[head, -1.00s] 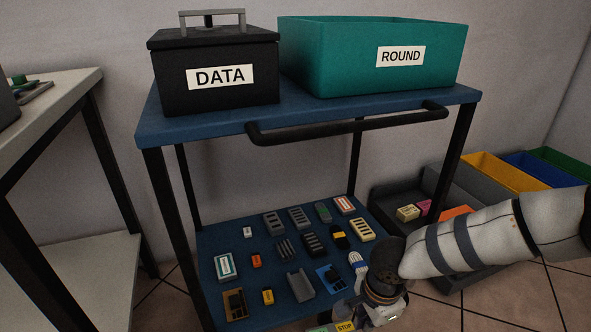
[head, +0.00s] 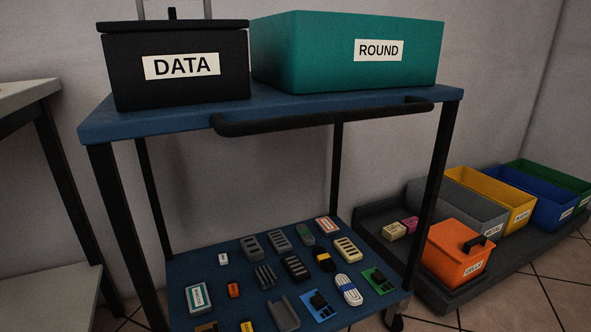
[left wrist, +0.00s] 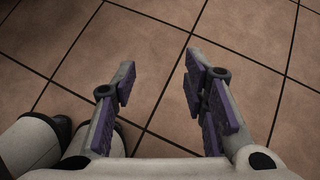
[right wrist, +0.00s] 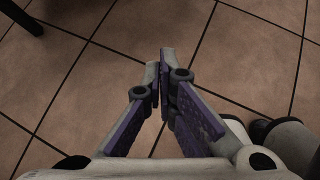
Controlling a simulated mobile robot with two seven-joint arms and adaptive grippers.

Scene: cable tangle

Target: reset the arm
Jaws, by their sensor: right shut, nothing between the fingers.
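My right arm is out of the head view. In the right wrist view my right gripper (right wrist: 163,72) is shut and empty, its fingertips together above the tiled floor. In the left wrist view my left gripper (left wrist: 160,72) is open and empty above bare floor tiles.
The cart's top holds a black DATA box (head: 175,88) and a teal ROUND bin (head: 300,60). Several small parts lie on its lower shelf (head: 232,275). An orange lidded box (head: 452,265) and several coloured bins stand at right. A pale table (head: 28,95) stands at left.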

